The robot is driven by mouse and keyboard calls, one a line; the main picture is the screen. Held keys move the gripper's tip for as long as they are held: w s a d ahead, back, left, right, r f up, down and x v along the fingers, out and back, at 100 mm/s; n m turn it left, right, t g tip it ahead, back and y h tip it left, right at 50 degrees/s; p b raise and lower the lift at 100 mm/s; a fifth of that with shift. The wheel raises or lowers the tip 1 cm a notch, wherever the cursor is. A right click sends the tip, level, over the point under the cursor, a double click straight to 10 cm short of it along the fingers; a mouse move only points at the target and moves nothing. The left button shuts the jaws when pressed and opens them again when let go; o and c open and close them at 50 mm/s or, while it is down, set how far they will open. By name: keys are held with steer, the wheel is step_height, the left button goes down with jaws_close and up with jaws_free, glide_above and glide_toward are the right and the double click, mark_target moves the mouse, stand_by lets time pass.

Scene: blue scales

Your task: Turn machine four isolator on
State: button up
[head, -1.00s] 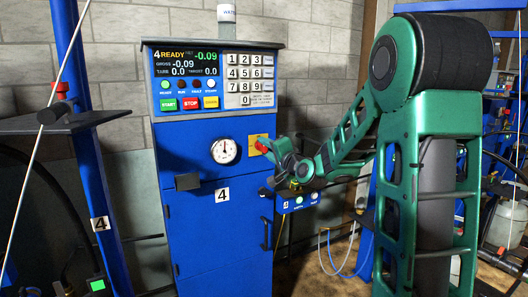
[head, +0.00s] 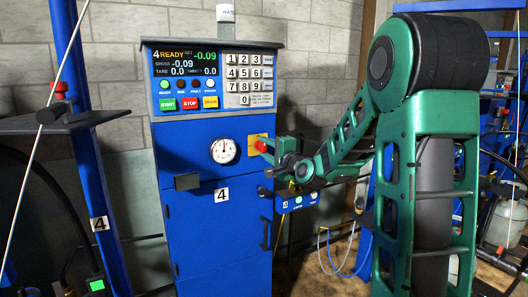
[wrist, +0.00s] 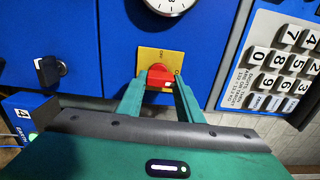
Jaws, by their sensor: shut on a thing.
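The isolator is a red rotary knob (wrist: 160,77) on a yellow plate (wrist: 152,58) on the blue front of machine four (head: 212,230). In the head view the red knob (head: 261,146) shows at the cabinet's right edge, beside the round gauge. My gripper (wrist: 160,86) is shut on the red knob, with one green finger on each side of it. In the head view my gripper (head: 270,150) reaches the knob from the right. Part of the plate's lettering is hidden by the knob and fingers.
Above the isolator are a display (head: 186,63) reading "4 READY", a keypad (head: 249,72) and coloured buttons. A dial gauge (head: 224,150) sits left of the knob. A black handle (wrist: 47,70) shows in the wrist view. Hoses (head: 340,250) hang at right.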

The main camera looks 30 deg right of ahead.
steer(key=shift+d+f, duration=0.1)
steer(key=shift+f, duration=0.15)
steer(key=o, duration=1.1)
steer(key=shift+r, duration=0.1)
steer(key=shift+s, duration=0.15)
steer(key=s, duration=1)
steer(key=shift+s, duration=0.25)
